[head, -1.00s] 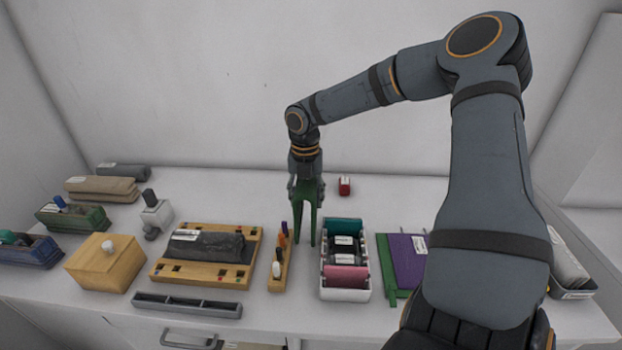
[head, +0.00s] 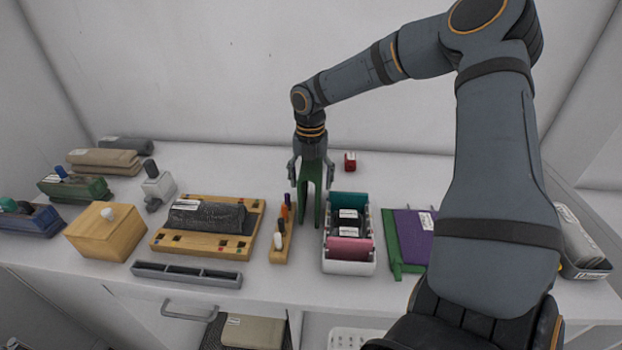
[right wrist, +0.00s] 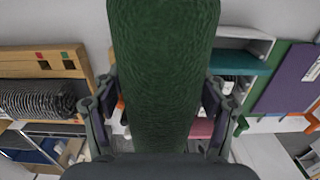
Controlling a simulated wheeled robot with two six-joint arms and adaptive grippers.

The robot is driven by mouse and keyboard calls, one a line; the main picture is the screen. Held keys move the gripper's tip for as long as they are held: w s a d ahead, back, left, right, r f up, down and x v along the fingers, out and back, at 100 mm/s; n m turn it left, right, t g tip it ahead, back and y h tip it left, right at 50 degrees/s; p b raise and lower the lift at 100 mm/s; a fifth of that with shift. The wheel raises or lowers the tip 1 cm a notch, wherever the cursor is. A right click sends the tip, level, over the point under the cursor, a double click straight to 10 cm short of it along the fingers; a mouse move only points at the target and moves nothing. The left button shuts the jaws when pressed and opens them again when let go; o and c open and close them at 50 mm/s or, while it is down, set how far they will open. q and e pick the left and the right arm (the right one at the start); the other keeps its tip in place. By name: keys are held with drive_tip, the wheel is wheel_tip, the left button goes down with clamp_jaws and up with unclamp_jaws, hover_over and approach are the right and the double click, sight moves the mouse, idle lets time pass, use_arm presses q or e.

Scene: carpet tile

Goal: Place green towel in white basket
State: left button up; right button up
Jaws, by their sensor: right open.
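The green towel (head: 311,202) stands folded over like an upside-down U on the white table, behind the pen block. My right gripper (head: 311,178) is open, with its fingers spread on either side of the towel's top. In the right wrist view the towel (right wrist: 160,75) runs lengthwise between the two fingers (right wrist: 162,105), with small gaps at the tips. A white perforated basket (head: 350,338) shows partly at the bottom edge, below the table top; its inside is mostly cut off. My left gripper is out of view.
A white bin (head: 348,267) with teal, black and pink rolls stands right of the towel. A wooden block with pens (head: 279,252) is in front-left. A grey drawer handle (head: 188,313) sticks out below. The table behind is mostly clear.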

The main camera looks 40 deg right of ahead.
wheel_tip(320, 180, up, 12)
drive_tip(key=shift+r, duration=0.1)
idle(0.4)
